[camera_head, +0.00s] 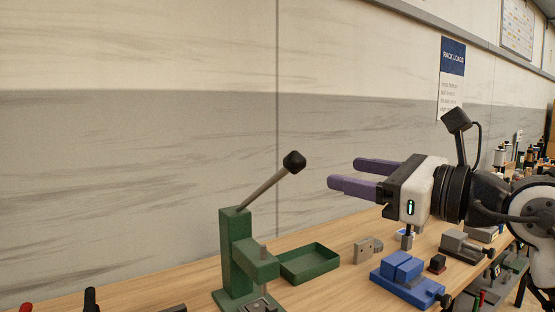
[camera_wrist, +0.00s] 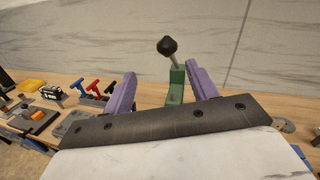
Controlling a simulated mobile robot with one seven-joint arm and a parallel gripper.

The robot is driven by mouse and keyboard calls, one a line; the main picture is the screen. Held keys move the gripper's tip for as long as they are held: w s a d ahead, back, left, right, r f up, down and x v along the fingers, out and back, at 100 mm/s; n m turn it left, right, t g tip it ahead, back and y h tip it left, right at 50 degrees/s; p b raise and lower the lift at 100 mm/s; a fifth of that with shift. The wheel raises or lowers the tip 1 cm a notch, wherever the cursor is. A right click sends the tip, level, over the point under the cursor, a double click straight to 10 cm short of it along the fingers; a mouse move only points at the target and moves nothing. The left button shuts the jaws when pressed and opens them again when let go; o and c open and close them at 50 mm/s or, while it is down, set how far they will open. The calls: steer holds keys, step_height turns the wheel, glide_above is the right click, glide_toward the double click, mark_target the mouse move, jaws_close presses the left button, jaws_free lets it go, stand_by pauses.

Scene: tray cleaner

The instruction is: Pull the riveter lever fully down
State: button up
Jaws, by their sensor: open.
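The green riveter (camera_head: 235,245) stands on the wooden bench in the head view. Its grey lever (camera_head: 265,187) slants up to the right and ends in a black knob (camera_head: 294,162). My gripper (camera_head: 352,173) is open, with two purple fingers pointing left toward the knob. It is to the right of the knob, apart from it and at about its height. In the wrist view, the black knob (camera_wrist: 168,46) and the green post (camera_wrist: 176,83) show between my two open fingers (camera_wrist: 160,80), beyond their tips. Nothing is between the fingers.
A green tray (camera_head: 318,272) lies right of the riveter. A blue vise (camera_head: 405,285) and grey blocks (camera_head: 366,250) are on the bench below my gripper. In the wrist view, red and blue T-handled tools (camera_wrist: 95,88) stand at the left. The air around the knob is clear.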

mark_target(303, 161)
steer(key=shift+t+h, duration=0.3)
steer(key=shift+h, duration=0.1)
steer(key=p+x, duration=0.2)
steer(key=x, duration=0.4)
steer(key=p+x, duration=0.2)
steer(key=x, duration=0.4)
steer(key=shift+w+d+r+p, duration=0.15)
steer(key=shift+w+d+p, duration=0.1)
steer(key=shift+p, duration=0.15)
steer(key=shift+w+a, duration=0.45)
jaws_close()
steer(key=shift+d+f, duration=0.1)
steer(key=shift+f, duration=0.15)
